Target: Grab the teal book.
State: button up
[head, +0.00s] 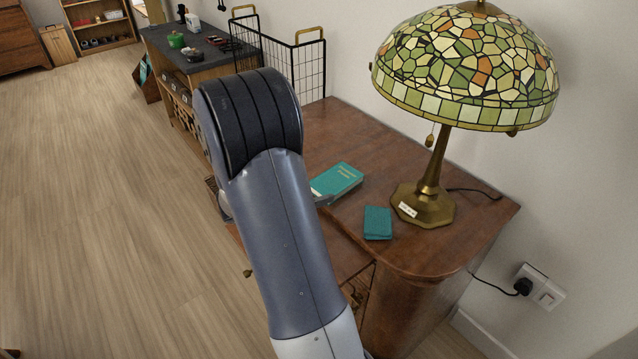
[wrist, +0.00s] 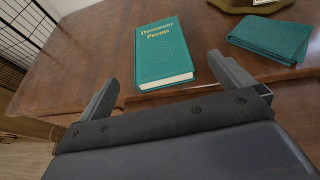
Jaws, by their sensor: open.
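The teal book (head: 338,181) lies flat on the wooden desk, left of the lamp. In the wrist view the teal book (wrist: 162,53) shows its cover with gold title lettering and its white page edge facing me. My gripper (wrist: 168,82) is open and empty, with one finger on each side of the book's near end. The fingertips look close to the book; I cannot tell whether they touch it. In the head view my arm hides most of the gripper; one finger shows beside the book.
A folded teal cloth (head: 377,223) lies right of the book, also in the wrist view (wrist: 272,38). A stained-glass lamp (head: 428,203) stands behind the cloth. A black wire rack (head: 310,75) stands at the desk's far end. The desk's front edge is close to my gripper.

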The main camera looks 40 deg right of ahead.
aim_at(332, 181)
jog(key=b+x, duration=0.1)
jog(key=x, duration=0.8)
jog(key=shift+d+f, duration=0.15)
jog(key=shift+d, duration=0.15)
jog(key=c, duration=1)
